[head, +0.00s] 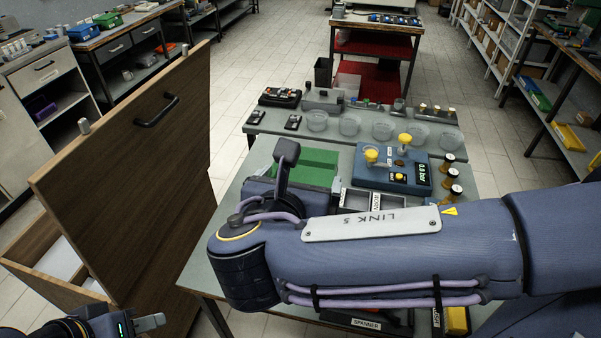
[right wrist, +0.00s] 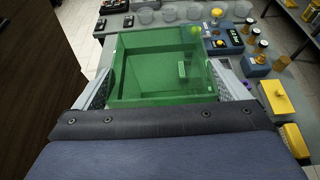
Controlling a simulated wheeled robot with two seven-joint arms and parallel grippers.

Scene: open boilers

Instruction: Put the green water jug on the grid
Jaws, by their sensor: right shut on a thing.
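The green water jug (right wrist: 160,88) is a see-through, box-shaped vessel, seen from above in the right wrist view. My right gripper (right wrist: 163,82) is shut on it, with one pale finger along each side. In the head view, part of the jug (head: 308,165) shows behind my right arm, which hides the rest. I cannot tell whether the jug touches the table. My left gripper (head: 150,322) is at the bottom left of the head view, apart from the jug; its opening cannot be made out. I cannot clearly make out a grid.
A blue control box (head: 425,175) with yellow knobs stands right of the jug. Clear bowls (head: 350,126) line the bench behind. Yellow-topped jars (head: 447,162) stand at the right. A tall wooden panel (head: 135,165) with a handle rises at the left.

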